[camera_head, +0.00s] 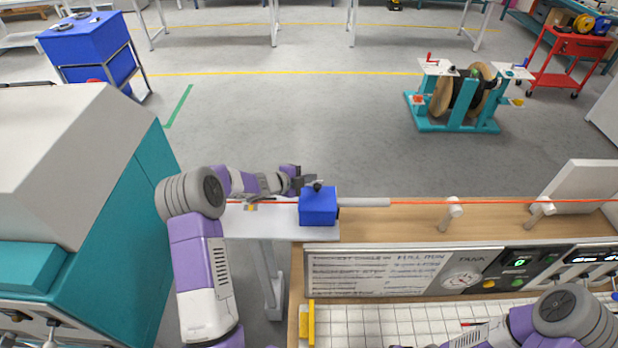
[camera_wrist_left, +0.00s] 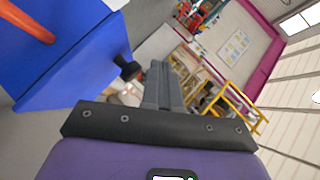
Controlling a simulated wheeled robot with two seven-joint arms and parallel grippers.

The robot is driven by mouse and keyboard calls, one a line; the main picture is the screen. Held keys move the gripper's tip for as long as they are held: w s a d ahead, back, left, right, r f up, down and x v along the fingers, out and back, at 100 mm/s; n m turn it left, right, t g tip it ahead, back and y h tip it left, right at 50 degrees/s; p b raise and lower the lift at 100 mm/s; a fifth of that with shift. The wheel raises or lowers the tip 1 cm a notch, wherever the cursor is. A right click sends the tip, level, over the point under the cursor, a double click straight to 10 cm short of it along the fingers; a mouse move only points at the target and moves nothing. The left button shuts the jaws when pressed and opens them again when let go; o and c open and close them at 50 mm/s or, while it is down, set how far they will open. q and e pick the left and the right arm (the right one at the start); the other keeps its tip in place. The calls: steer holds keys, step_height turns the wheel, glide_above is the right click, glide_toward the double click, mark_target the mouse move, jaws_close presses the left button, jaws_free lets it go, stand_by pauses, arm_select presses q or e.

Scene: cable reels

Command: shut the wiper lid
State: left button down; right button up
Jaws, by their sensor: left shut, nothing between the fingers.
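The wiper is a blue box (camera_head: 318,207) on the left end of the bench, with the orange cable (camera_head: 420,202) in line with it. A black knob (camera_head: 318,186) stands at its top far edge. I cannot tell for certain whether the lid is fully down. My left gripper (camera_head: 307,182) is at the far upper side of the box, close to the knob. In the left wrist view its fingers (camera_wrist_left: 163,86) are shut and empty, just beside the knob (camera_wrist_left: 127,68) and the blue box (camera_wrist_left: 60,50). My right arm is at the bottom right, its gripper mostly cut off.
A pale tube (camera_head: 364,202) adjoins the box on the right, and white guide posts (camera_head: 450,212) stand along the wooden bench. A teal and grey machine (camera_head: 90,190) is at the left. A teal reel stand (camera_head: 465,100) stands on open floor beyond.

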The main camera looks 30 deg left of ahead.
stand_by(0.4)
arm_select(q)
steer(key=shift+a+r+p, duration=0.3)
steer(key=shift+r+p, duration=0.1)
steer(key=shift+p, duration=0.1)
steer(key=s+a+r+p, duration=0.3)
steer(key=a+r+p, duration=0.3)
steer(key=shift+r+p, duration=0.15)
steer(key=shift+p, duration=0.25)
